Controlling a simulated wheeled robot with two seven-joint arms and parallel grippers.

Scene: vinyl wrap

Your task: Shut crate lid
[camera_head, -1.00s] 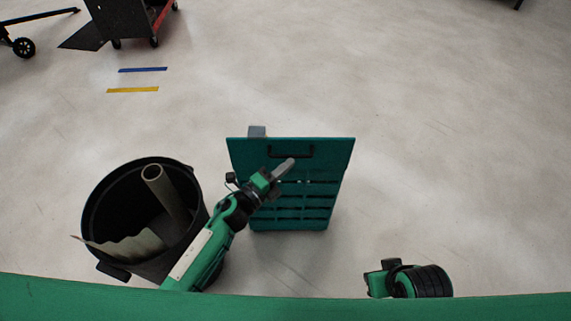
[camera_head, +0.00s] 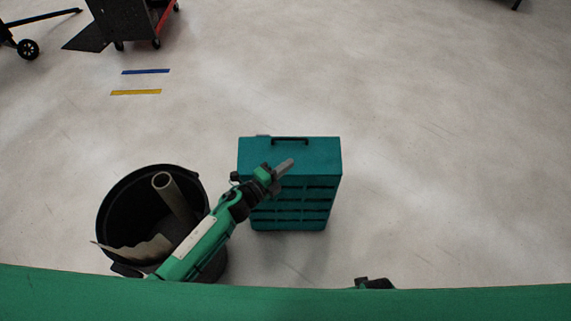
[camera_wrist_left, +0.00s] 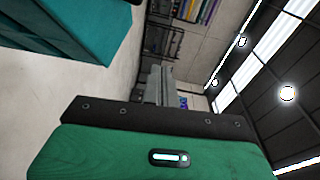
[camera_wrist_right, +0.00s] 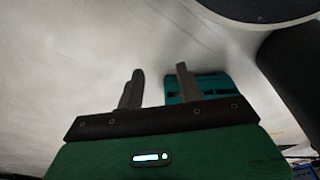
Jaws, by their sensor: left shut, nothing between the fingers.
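The teal crate (camera_head: 318,200) stands on the floor with its slotted front facing me. Its lid (camera_head: 318,154) looks flat across the top, with a dark handle (camera_head: 290,140) at the far edge. My left gripper (camera_head: 286,167) is shut and empty, just over the near part of the lid; I cannot tell whether it touches. The left wrist view shows its fingers (camera_wrist_left: 160,85) together, with a teal crate side (camera_wrist_left: 75,30) at upper left. In the right wrist view my right gripper (camera_wrist_right: 157,85) is open and empty, and part of the crate (camera_wrist_right: 212,83) shows beyond one finger.
A black bin (camera_head: 104,225) holding a tube (camera_head: 172,192) and a torn sheet (camera_head: 140,250) stands left of the crate, beside my left arm. A red and black cart (camera_head: 128,22) is far left. The floor right of the crate is clear.

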